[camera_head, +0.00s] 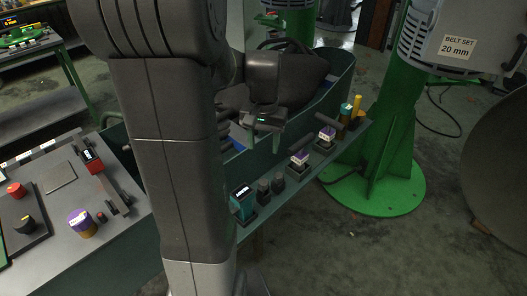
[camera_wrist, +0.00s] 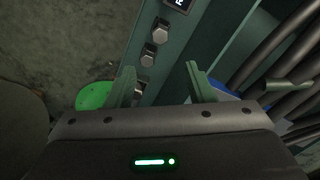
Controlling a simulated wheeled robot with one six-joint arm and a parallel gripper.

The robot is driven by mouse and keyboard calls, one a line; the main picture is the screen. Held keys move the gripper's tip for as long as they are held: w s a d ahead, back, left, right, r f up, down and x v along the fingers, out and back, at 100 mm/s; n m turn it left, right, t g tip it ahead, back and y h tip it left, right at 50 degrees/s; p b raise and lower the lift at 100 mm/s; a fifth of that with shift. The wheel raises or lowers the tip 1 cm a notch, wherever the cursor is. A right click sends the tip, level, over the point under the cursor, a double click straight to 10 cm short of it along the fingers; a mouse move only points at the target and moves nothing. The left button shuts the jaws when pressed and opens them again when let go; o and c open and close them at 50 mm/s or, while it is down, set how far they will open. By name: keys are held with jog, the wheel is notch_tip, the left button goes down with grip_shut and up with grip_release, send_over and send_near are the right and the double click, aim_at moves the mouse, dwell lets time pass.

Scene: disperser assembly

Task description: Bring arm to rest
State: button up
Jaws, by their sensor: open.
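My arm fills the middle of the head view. Part of the bench and a few dark hex-shaped parts (camera_wrist: 148,54) lie beyond the fingers.
A green bench ledge (camera_head: 340,151) carries a teal block (camera_head: 243,203) and several small parts. A panel at left holds a red button (camera_head: 14,190) and a purple-topped cylinder (camera_head: 80,221). A green column (camera_head: 384,140) stands at right. Bare floor (camera_head: 330,255) lies at front right.

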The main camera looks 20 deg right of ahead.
aim_at(263, 182)
dwell(0.4)
notch_tip(263, 182, down, 12)
jog(key=shift+s+f+b, duration=0.1)
jog(key=shift+f+b, duration=0.05)
jog(key=shift+b, duration=0.25)
jog(key=shift+f+b, duration=0.4)
jog(key=shift+f, duration=0.1)
jog(key=shift+r+p, duration=0.3)
jog(key=shift+r, duration=0.1)
jog(key=shift+f, duration=0.1)
